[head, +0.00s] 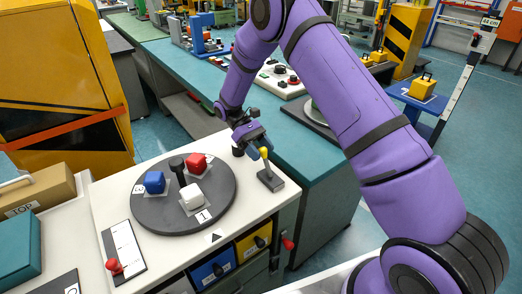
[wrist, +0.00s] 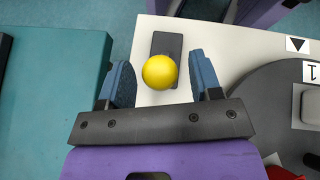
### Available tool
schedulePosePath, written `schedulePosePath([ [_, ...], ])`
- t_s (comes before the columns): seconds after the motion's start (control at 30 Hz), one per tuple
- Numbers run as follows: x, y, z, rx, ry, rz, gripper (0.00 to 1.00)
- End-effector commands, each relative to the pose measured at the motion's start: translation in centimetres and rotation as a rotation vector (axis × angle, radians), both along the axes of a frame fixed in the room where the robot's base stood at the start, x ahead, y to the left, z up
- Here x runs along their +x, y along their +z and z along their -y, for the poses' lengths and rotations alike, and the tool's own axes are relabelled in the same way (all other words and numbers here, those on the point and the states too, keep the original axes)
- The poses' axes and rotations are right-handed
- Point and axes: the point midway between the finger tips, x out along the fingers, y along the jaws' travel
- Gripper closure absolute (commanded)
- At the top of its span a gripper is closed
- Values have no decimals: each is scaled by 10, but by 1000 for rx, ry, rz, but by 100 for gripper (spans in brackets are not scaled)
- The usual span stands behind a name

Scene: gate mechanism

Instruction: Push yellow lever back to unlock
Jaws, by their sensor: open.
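The yellow lever (head: 265,157) stands on a dark base plate (head: 271,180) near the right corner of the white table in the head view. In the wrist view its round yellow knob (wrist: 159,72) shows from above, with the dark base (wrist: 165,45) beneath and beyond it. My gripper (head: 254,147) is just behind the lever in the head view. In the wrist view my gripper (wrist: 160,80) is open, and the knob appears between its two blue-padded fingers, with visible space on both sides. I cannot tell the height gap between fingers and knob.
A round dark turntable (head: 153,205) with red, blue and white blocks and a black centre post sits left of the lever. A slider panel with a red knob (head: 114,266) lies at front left. A teal bench (head: 325,150) stands behind and to the right.

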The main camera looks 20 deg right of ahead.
Motion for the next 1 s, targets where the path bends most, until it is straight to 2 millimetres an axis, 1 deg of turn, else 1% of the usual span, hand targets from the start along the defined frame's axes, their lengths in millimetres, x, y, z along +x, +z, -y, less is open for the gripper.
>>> schedulePosePath([
  [0.17, 14, 8, -7, 1, 1, 2, 42],
  [0.4, 50, 31, -25, 2, 1, 3, 42],
  [0.6, 72, 46, -36, 1, 1, 1, 42],
  [0.77, 81, 52, -41, 1, 0, 1, 42],
  [1.0, 83, 54, -41, 0, 0, 0, 42],
])
